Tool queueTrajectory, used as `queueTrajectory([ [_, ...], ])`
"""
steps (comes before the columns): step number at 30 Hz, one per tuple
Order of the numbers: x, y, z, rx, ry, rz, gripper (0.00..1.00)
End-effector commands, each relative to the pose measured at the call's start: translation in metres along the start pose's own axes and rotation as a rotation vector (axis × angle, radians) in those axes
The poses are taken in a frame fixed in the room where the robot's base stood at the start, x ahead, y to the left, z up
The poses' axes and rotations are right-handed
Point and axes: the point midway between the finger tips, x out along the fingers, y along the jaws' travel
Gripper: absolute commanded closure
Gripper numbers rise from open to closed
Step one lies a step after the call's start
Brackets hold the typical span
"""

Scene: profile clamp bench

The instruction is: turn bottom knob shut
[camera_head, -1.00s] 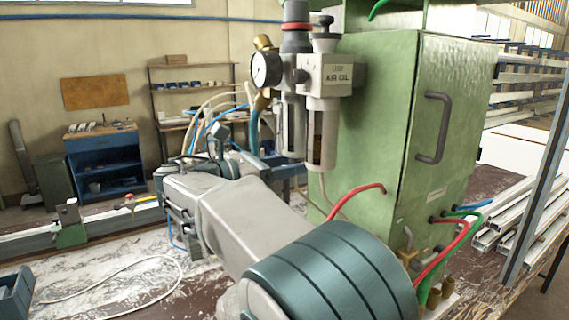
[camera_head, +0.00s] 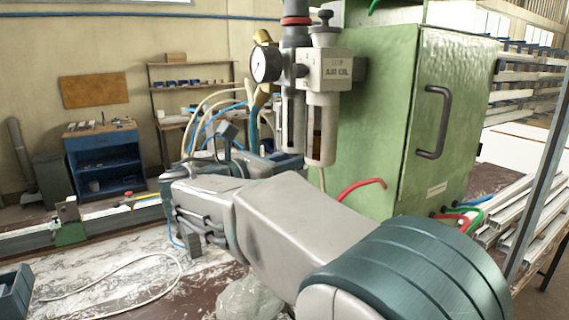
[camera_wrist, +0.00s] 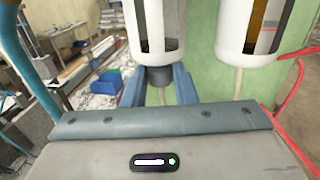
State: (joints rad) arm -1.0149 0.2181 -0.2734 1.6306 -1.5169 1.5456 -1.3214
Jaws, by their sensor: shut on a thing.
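The bottom knob (camera_wrist: 160,75) is a dark short cylinder under the left clear-windowed white bowl (camera_wrist: 155,32) of the air unit. In the wrist view my gripper (camera_wrist: 160,82) has its two blue fingers on either side of the knob, shut on it from below the bowl. In the head view the air unit (camera_head: 330,70) hangs beside the green cabinet, and the left bowl (camera_head: 293,120) comes down to my gripper (camera_head: 288,163). The knob itself is hidden or too small to tell there.
A second bowl (camera_wrist: 247,28) hangs close on the right, with a pale tube below it. The green cabinet (camera_head: 390,130) stands right behind. Red hoses (camera_head: 362,188) and a pressure gauge (camera_head: 266,64) are near. A clamp rail (camera_head: 100,222) lies at left.

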Motion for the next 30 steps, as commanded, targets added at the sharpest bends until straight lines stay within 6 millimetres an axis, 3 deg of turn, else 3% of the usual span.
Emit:
queueTrajectory([
  [15, 0.0021, -0.0096, -0.0014, 0.002, -0.009, 0.356, 0.98],
  [30, 0.0026, -0.0104, 0.0000, -0.001, -0.011, 0.452, 0.98],
])
